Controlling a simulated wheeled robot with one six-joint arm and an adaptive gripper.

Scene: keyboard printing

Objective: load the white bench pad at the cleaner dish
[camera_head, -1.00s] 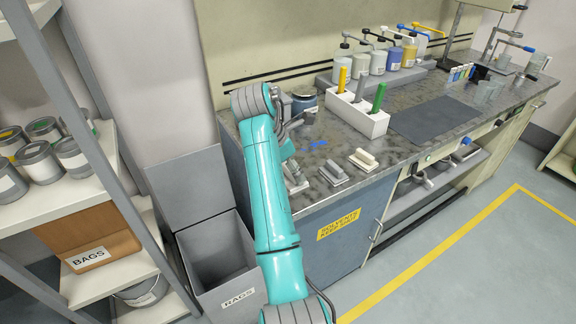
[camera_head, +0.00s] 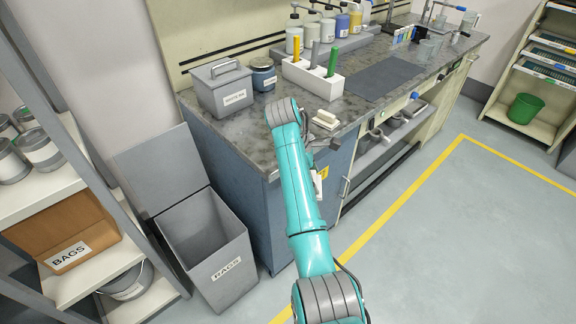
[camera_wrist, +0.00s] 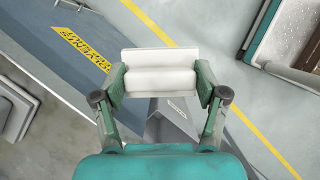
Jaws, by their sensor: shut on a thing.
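In the wrist view my gripper (camera_wrist: 161,84) is shut on a white pad (camera_wrist: 160,68), with a finger at each end of it. In the head view the gripper is mostly hidden behind my arm. A pale piece of the held pad (camera_head: 318,188) shows beside the arm, in front of the bench's side. I cannot make out the cleaner dish.
A lidded grey metal box (camera_head: 222,92) and a blue jar (camera_head: 263,76) stand at the bench's left end. A white holder (camera_head: 312,80) with coloured tubes stands behind the pad. A dark mat (camera_head: 385,77) lies bare. An open rags bin (camera_head: 205,235) stands left of the bench.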

